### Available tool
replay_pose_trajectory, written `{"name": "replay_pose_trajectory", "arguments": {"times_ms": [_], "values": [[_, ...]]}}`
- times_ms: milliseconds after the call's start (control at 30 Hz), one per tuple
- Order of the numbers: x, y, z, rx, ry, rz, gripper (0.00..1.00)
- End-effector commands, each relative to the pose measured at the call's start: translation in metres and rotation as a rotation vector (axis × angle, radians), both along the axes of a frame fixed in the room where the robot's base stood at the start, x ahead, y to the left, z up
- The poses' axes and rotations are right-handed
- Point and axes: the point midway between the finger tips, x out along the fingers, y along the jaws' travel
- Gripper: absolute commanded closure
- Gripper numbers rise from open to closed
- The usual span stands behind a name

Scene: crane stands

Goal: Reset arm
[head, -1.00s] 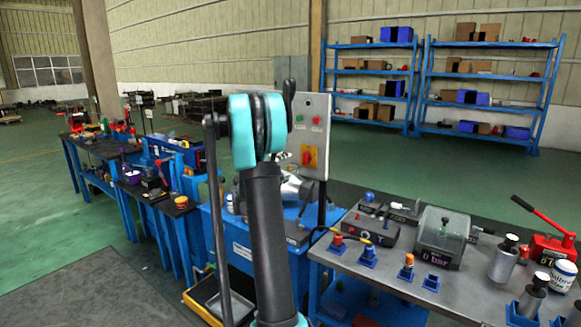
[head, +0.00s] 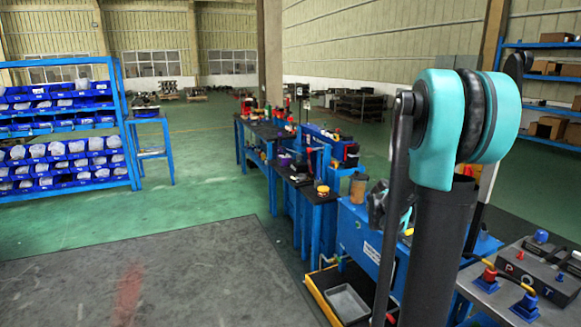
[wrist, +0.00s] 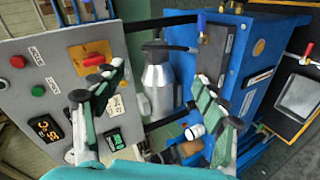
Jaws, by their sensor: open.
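My gripper (wrist: 158,82) is open in the wrist view, with its two green and black fingers spread apart and nothing between them. A silver canister with a black top (wrist: 158,80) shows beyond the gap, apart from the fingers as far as I can tell. A grey control panel (wrist: 35,55) with a red button, a green button and a red switch is behind the left finger. In the head view my teal and black arm stands bent at the right, and it hides much of what is behind it.
A blue bench (head: 358,228) stands beside and behind my arm. A workbench with a grey pressure device (head: 530,262) and red and blue connectors is at the right. A black and yellow tray (head: 335,298) sits low.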

Motion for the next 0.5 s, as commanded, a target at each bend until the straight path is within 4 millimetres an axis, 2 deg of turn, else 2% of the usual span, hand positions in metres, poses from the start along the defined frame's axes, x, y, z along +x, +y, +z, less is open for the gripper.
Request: {"name": "replay_pose_trajectory", "arguments": {"times_ms": [33,167,300,500], "values": [[-0.020,0.021,-0.012,0.077,-0.006,0.004,0.28],[-0.067,0.073,-0.046,0.290,-0.012,0.009,0.28],[-0.121,0.134,-0.083,0.519,-0.003,0.019,0.28],[-0.195,0.218,-0.128,0.822,0.036,0.039,0.28]]}}
